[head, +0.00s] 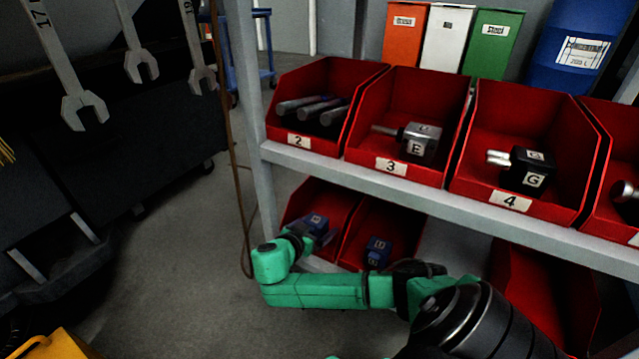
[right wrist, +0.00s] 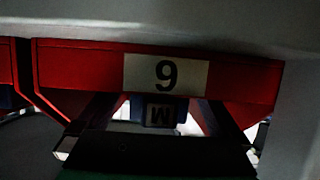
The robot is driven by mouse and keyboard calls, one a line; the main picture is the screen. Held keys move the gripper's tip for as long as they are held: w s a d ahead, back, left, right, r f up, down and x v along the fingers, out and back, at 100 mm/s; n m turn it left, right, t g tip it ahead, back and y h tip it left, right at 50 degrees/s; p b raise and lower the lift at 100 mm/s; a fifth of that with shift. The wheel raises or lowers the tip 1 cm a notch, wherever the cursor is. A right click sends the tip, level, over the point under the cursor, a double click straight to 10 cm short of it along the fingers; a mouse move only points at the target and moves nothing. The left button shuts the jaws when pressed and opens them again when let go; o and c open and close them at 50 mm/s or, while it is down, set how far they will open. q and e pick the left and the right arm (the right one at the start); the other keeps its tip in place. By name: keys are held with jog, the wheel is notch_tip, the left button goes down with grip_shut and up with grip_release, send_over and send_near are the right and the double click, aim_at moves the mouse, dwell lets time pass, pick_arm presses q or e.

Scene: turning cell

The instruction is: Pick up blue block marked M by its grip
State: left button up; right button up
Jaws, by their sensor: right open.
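A dark blue block (head: 314,221) with a pale marked face sits in the lower-left red bin in the head view. In the right wrist view it shows as the blue block marked M (right wrist: 161,112), its letter upside down, centred between my right gripper's fingers. My right gripper (head: 322,239) is at that bin's front in the head view, small and partly hidden. In the right wrist view my right gripper (right wrist: 157,108) is open, its fingers apart on either side of the block. Contact and the block's grip cannot be made out. My left gripper is not in view.
The bin's front wall (right wrist: 65,75) and number label, looking like 9 here, are close in the wrist view. A grey shelf beam (head: 420,197) runs above the lower bins. A second blue block (head: 377,250) sits in the neighbouring bin. A grey post (head: 257,150) stands left.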

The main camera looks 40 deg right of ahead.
jog(key=c, duration=1.6)
